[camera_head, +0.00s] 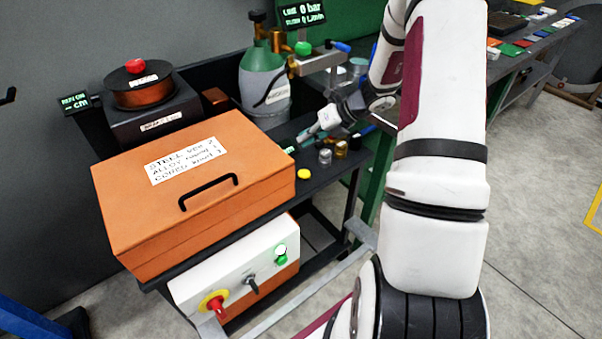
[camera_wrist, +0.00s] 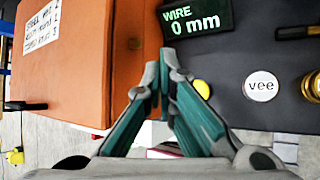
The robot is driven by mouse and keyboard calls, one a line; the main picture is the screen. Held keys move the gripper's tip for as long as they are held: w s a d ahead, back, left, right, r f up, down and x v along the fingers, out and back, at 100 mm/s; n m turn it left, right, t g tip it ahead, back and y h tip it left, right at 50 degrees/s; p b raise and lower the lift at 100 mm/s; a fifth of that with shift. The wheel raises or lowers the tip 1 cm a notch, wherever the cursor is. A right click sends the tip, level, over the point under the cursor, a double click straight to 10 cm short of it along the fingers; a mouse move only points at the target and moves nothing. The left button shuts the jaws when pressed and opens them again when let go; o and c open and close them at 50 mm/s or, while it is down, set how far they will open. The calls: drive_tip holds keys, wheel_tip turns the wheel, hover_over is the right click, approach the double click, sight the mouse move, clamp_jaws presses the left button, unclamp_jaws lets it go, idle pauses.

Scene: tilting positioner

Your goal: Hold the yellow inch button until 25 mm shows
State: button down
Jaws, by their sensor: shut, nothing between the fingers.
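The yellow inch button (camera_head: 304,174) is a small round cap on the dark bench top, beside the orange box's right side. It also shows in the wrist view (camera_wrist: 202,88), to the right of my fingertips and just below the display.
The large orange box (camera_head: 200,188) with a black handle stands left of the button. A white "vee" roll (camera_wrist: 262,86) and a brass one (camera_wrist: 312,86) stand on the right. A white control panel (camera_head: 235,270) is in front.

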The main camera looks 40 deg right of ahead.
sight(305, 171)
drive_tip(key=shift+f, duration=0.1)
wheel_tip(305, 171, down, 9)
drive_tip(key=b, duration=0.6)
drive_tip(key=shift+r, duration=0.2)
drive_tip(key=shift+f, duration=0.1)
idle(1.3)
drive_tip(key=shift+f+b, duration=0.3)
drive_tip(key=shift+f, duration=0.45)
idle(0.6)
drive_tip(key=shift+r, duration=0.15)
idle(2.9)
drive_tip(key=shift+r+p, duration=0.45)
drive_tip(key=shift+r, duration=0.3)
